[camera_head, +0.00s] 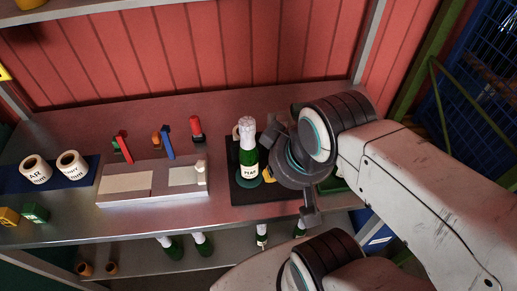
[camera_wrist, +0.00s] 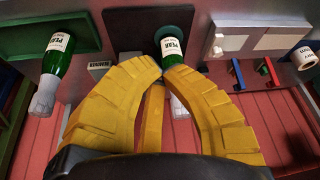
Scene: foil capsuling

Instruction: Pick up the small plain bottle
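A green bottle (camera_head: 249,160) with a pale foil top and a white label stands upright on a dark mat (camera_head: 238,195). In the wrist view this bottle (camera_wrist: 171,43) shows beyond my fingertips, partly covered by them. A second labelled green bottle (camera_wrist: 54,66) with a silvery top is at the left of the wrist view, by a green tray (camera_wrist: 25,28). I cannot tell which bottle is the small plain one. My gripper (camera_wrist: 163,68) has yellow fingers whose tips lie close together in the picture; no grip on a bottle shows. In the head view its fingers are mostly hidden, right of the bottle.
A pale block (camera_head: 150,185) and red and blue-handled tools (camera_head: 167,142) lie left of the mat. Two label rolls (camera_head: 70,164) stand on a blue tray farther left. Several bottles (camera_head: 203,245) are on the shelf below. A red wall closes off the back.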

